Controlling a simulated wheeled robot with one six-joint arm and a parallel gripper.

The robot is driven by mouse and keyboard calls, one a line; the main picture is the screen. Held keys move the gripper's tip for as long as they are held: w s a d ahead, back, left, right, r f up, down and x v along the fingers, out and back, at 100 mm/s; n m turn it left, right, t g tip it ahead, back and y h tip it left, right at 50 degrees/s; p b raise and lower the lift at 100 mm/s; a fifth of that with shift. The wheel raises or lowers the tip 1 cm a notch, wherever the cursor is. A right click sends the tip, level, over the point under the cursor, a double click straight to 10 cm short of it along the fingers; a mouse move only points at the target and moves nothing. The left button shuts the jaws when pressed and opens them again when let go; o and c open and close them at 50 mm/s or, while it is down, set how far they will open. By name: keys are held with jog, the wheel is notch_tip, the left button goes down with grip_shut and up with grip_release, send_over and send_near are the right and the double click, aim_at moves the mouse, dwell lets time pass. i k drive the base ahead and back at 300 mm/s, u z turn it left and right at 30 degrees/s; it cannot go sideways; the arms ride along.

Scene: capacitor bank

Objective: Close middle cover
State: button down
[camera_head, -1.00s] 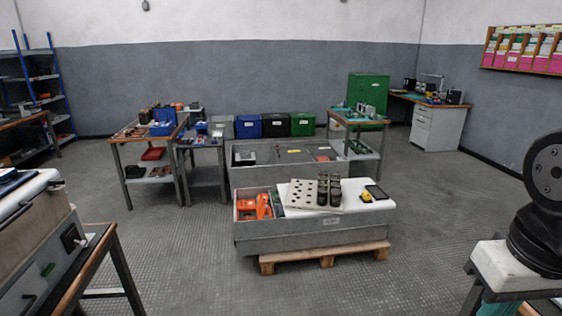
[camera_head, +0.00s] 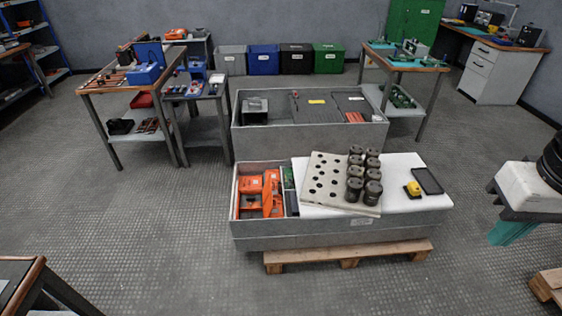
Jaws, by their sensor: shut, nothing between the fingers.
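I cannot tell for certain which thing is the middle cover. A beige plate with holes (camera_head: 322,181) lies tilted on a white foam slab (camera_head: 404,165), and several dark cylinders (camera_head: 355,190) stand on its right side. Behind it is a long grey crate (camera_head: 250,139) with compartments; flat grey panels (camera_head: 318,108) show inside its middle and right. Against the back wall stand a grey bin (camera_head: 231,63), a blue bin (camera_head: 264,61), a black bin (camera_head: 296,60) and a green bin (camera_head: 328,59); their tops appear closed. My gripper is not in view.
The front grey crate (camera_head: 300,236) rests on a wooden pallet (camera_head: 348,254) and holds orange parts (camera_head: 260,192). Workbenches stand left (camera_head: 128,85) and right (camera_head: 405,62). A table corner (camera_head: 25,280) is at lower left. Floor is free left of the crates.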

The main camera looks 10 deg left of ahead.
aim_at(268, 186)
jog(key=i, duration=0.75)
jog(key=u, duration=0.7)
jog(key=i, duration=1)
